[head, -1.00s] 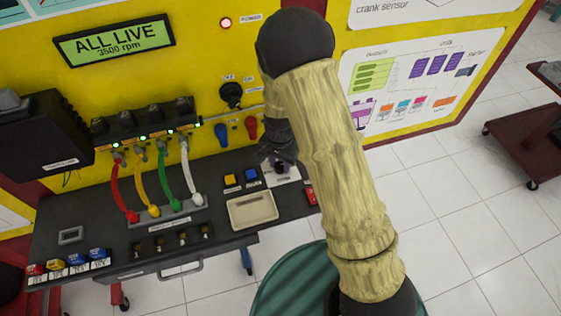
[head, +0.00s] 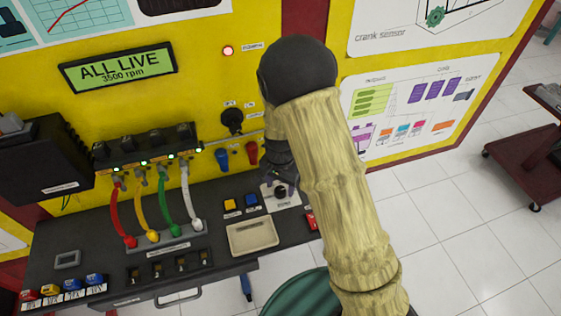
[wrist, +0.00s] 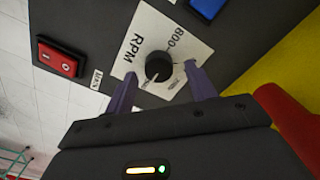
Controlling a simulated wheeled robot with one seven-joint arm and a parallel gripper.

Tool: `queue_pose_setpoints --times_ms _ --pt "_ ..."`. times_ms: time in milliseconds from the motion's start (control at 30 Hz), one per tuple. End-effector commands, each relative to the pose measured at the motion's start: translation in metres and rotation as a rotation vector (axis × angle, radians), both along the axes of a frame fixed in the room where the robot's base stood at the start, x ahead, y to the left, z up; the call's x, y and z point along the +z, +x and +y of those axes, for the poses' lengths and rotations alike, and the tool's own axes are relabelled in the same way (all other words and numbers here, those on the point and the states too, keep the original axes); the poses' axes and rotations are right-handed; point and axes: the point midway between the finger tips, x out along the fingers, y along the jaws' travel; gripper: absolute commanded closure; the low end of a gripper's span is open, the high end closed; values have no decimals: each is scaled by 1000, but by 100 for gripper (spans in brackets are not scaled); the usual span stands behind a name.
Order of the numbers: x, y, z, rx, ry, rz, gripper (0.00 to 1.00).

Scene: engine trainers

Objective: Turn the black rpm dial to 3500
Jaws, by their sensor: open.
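The black rpm dial (wrist: 158,67) sits on a white plate (wrist: 180,38) marked "RPM" and "800" in the wrist view. A pale pointer shows on the dial's lower right side. My gripper (wrist: 158,85) is open, with one purple finger on each side just short of the dial; I cannot tell if either touches it. In the head view the dial (head: 281,192) is partly hidden by my gripper (head: 284,177) above it. The green display (head: 118,68) reads "ALL LIVE" and "3500 rpm".
A red switch (wrist: 60,59) lies left of the dial in the wrist view, and a blue button (wrist: 207,8) lies above right. A beige tray (head: 253,236) is left of the dial on the dark bench. Red and blue levers hang on the yellow panel.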

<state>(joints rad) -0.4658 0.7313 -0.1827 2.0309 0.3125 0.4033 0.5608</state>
Motion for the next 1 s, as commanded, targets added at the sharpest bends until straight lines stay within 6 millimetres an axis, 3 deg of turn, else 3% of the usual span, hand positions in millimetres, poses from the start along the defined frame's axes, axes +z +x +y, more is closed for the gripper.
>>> queue_pose_setpoints --times_ms 700,1000 --pt "138 1 2 4 3 -7 45" --pt "162 1 -1 -3 1 -4 45"
